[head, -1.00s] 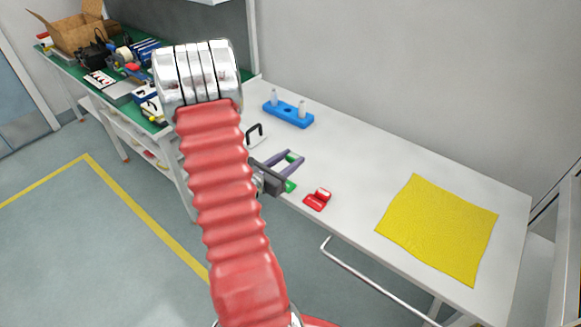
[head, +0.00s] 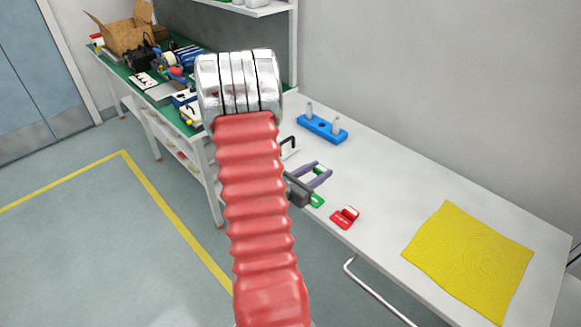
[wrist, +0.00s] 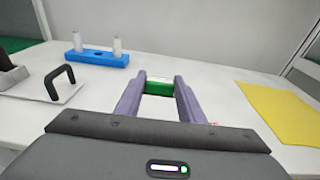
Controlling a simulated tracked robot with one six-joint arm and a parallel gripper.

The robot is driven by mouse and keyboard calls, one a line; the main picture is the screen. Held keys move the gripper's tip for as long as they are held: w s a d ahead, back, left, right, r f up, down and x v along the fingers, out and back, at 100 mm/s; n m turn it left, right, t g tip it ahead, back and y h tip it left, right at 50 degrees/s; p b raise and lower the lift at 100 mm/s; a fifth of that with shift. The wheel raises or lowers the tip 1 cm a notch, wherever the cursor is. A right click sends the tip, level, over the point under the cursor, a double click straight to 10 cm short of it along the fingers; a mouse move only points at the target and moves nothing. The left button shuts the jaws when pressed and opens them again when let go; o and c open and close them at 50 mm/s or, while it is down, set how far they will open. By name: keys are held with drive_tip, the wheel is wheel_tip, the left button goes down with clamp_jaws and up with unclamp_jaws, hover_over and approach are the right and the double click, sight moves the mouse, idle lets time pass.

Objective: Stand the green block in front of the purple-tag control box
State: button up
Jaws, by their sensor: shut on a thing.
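My gripper (head: 319,171) has purple fingers and is above the white bench, shut on the green block (wrist: 160,88). In the wrist view the block sits across the gap between the fingertips. In the head view only a small green part of it shows between the fingers. The block appears held above the bench top. I cannot make out a purple-tag control box in either view; small items on the green-topped table are too small to read, and my arm hides part of the scene.
The white bench (head: 390,190) holds a blue stand (head: 322,128) with two pale posts, a red piece (head: 345,217), a green piece (head: 317,201) and a yellow cloth (head: 470,258). A black handle (wrist: 60,80) stands left. The green-topped table (head: 185,125) is cluttered, with a cardboard box (head: 125,37).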

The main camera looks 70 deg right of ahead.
drive_tip(key=w+a+f+n+t, duration=0.1)
drive_tip(key=w+a+n+t, duration=0.25)
drive_tip(key=w+a, duration=0.5)
drive_tip(key=w+a+f+n+t, duration=0.2)
drive_tip(key=w+a+t, duration=0.25)
drive_tip(key=w, duration=0.75)
drive_tip(key=w+a+f+n+t, duration=0.1)
drive_tip(key=w+a+n+t, duration=0.25)
drive_tip(key=w+a, duration=0.55)
drive_tip(key=w+a+f+n+t+y, duration=0.1)
drive_tip(key=w+a+n+t+y, duration=0.1)
drive_tip(key=a, duration=0.8)
drive_tip(key=w+a+f+n+t+y, duration=0.2)
drive_tip(key=w+a, duration=0.3)
drive_tip(key=a, duration=0.6)
drive_tip(key=w+a+f+n+t+y, duration=0.1)
drive_tip(key=w+a+n+t+y, duration=0.2)
drive_tip(key=a, duration=0.7)
drive_tip(key=shift+w+a+f+n+t, duration=0.15)
drive_tip(key=shift+w+a+n+t, duration=0.25)
drive_tip(key=shift+t, duration=0.45)
drive_tip(key=shift+w+d, duration=0.15)
